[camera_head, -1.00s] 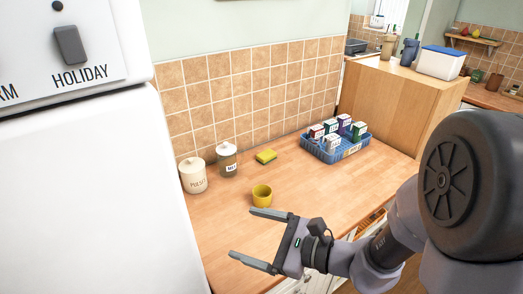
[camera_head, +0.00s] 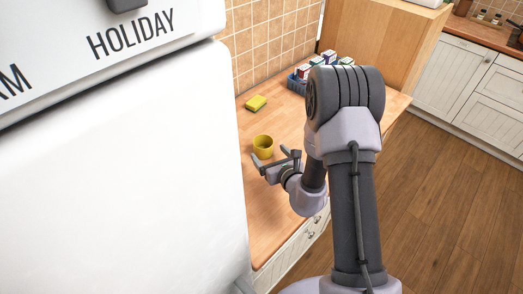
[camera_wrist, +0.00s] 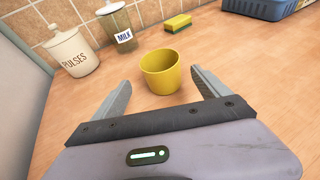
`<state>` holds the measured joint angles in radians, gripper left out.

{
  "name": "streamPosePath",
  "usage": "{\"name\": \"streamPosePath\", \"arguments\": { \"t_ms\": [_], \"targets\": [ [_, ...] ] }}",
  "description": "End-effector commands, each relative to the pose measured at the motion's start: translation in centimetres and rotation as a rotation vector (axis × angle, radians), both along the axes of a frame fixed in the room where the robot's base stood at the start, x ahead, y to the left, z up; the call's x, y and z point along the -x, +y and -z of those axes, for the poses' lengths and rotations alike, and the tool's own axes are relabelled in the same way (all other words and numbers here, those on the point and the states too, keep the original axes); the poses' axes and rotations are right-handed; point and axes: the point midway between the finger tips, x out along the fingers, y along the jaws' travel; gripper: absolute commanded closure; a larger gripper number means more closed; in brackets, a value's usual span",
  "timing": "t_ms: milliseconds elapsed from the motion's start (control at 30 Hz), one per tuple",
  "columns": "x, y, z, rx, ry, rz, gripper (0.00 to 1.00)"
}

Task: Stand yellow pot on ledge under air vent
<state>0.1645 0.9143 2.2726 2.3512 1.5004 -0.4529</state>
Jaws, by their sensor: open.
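The yellow pot (camera_head: 263,147) stands upright on the wooden counter, and it also shows in the wrist view (camera_wrist: 160,73). My gripper (camera_head: 273,160) is open and low over the counter, just in front of the pot. In the wrist view the two fingers (camera_wrist: 161,88) point toward the pot, one on each side. The pot lies just ahead of and partly between the fingertips, and I see no contact. No ledge or air vent can be made out in these views.
A yellow-green sponge (camera_head: 256,103) lies behind the pot. A blue basket (camera_wrist: 262,8) of small boxes stands farther back. The pulses jar (camera_wrist: 70,50) and milk jar (camera_wrist: 118,27) stand by the tiled wall. The white appliance (camera_head: 120,170) fills the left; wooden floor (camera_head: 455,170) is clear at right.

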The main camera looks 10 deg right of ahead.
Motion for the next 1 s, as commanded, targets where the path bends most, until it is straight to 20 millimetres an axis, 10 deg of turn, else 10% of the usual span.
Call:
{"name": "streamPosePath", "arguments": {
  "t_ms": [400, 667, 1000],
  "targets": [
    [-6.3, 1.0, 1.9, 0.001, -0.001, -0.003, 0.14],
    [-6.7, 1.0, 1.9, 0.0, 0.0, -0.001, 0.16],
    [-6.7, 1.0, 1.9, 0.0, 0.0, -0.001, 0.83]
  ]
}}
